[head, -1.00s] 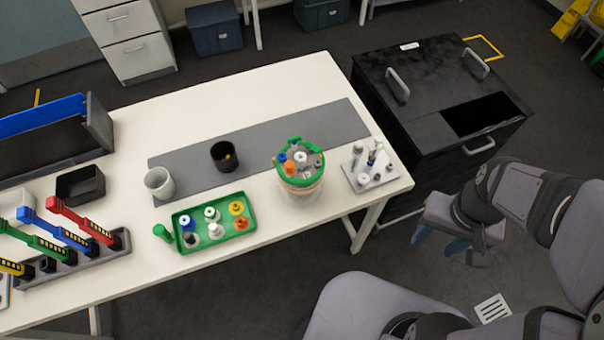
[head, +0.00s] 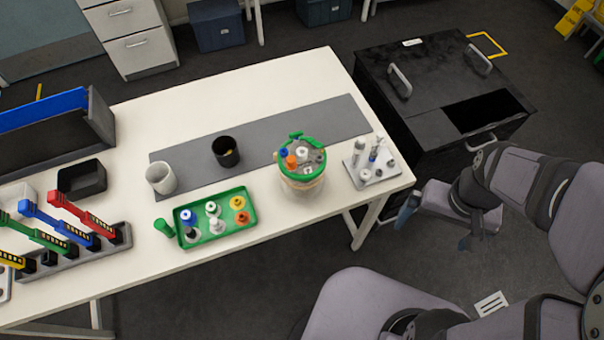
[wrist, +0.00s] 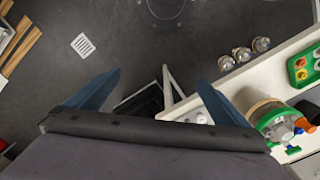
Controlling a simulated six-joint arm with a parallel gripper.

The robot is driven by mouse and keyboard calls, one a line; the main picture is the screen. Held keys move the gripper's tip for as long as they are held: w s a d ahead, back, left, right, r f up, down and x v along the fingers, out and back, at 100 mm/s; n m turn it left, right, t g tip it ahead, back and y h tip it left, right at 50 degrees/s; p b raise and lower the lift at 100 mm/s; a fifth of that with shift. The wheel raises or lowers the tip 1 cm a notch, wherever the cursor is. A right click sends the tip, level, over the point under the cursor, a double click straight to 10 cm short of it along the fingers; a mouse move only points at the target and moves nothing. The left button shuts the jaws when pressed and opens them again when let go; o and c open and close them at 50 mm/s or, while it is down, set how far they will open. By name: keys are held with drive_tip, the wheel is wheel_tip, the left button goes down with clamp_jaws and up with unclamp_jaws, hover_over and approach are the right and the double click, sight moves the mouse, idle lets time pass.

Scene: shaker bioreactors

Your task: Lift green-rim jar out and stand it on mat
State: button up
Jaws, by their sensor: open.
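The green-rim jar (head: 302,186) has a clear body, a bright green rim and a top crowded with coloured caps. It stands upright near the right end of the white table, by the front edge of the grey mat (head: 270,136). In the wrist view the jar (wrist: 258,101) shows at the right, beyond the right finger. My gripper (head: 436,226) is open and empty, off the table's right end, to the right of and apart from the jar. Its two blue fingers (wrist: 160,82) are spread wide in the wrist view.
A grey-white rack with small fittings (head: 384,176) stands close right of the jar. A green tray of capped bottles (head: 252,222) lies to its left. White and black cups (head: 161,179) are at the mat's left. A black cabinet (head: 425,75) with a dark opening stands right of the table.

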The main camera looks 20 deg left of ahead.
drive_tip(key=w+a+n+b, duration=0.1)
drive_tip(key=w+a+n, duration=0.15)
drive_tip(key=a, duration=0.35)
drive_tip(key=w+a+n+b, duration=0.1)
drive_tip(key=w+a, duration=0.3)
drive_tip(key=a, duration=0.2)
drive_tip(key=n+h+b, duration=0.2)
drive_tip(key=n+b, duration=0.1)
approach(302, 157)
drive_tip(key=s+d+f, duration=0.1)
drive_tip(key=f, duration=0.1)
drive_tip(key=s+d+f, duration=0.1)
drive_tip(key=d+f, duration=0.1)
drive_tip(key=s+d+f, duration=0.1)
drive_tip(key=d+f, duration=0.1)
drive_tip(key=shift+f, duration=0.15)
drive_tip(key=w+a+r+m+y, duration=0.1)
drive_tip(key=w+a+y, duration=0.1)
drive_tip(key=w+a, duration=0.2)
drive_tip(key=shift+d+f+p, duration=0.1)
drive_tip(key=shift+f+p, duration=1.5)
drive_tip(key=shift+f, duration=2)
drive_tip(key=c, duration=1)
drive_tip(key=shift+w+r, duration=0.1)
drive_tip(key=shift+r, duration=0.05)
drive_tip(key=shift+c, duration=1.3)
